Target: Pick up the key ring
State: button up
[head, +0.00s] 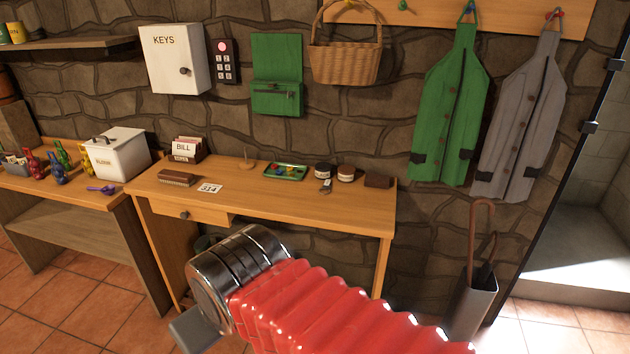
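A small metallic item that looks like the key ring (326,186) lies on the wooden desk (290,205), just in front of a small dark jar with a pale label. It is too small to make out single keys. My gripper (192,330) shows only in part at the lower left of the head view, below the metal wrist and in front of the desk. It is apart from the key ring, lower and to the left. One grey finger piece shows; the rest is hidden, so its opening cannot be told.
On the desk are two jars (346,173), a green tray (285,172), a card holder (187,149), a number card (209,188) and a brush-like block (176,178). A key cabinet (174,58) and aprons hang behind. An umbrella stand (469,305) is at right.

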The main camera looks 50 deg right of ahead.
aim_at(327, 186)
jog(key=i, duration=0.8)
jog(key=z, duration=0.9)
jog(key=i, duration=0.95)
jog(key=z, duration=0.65)
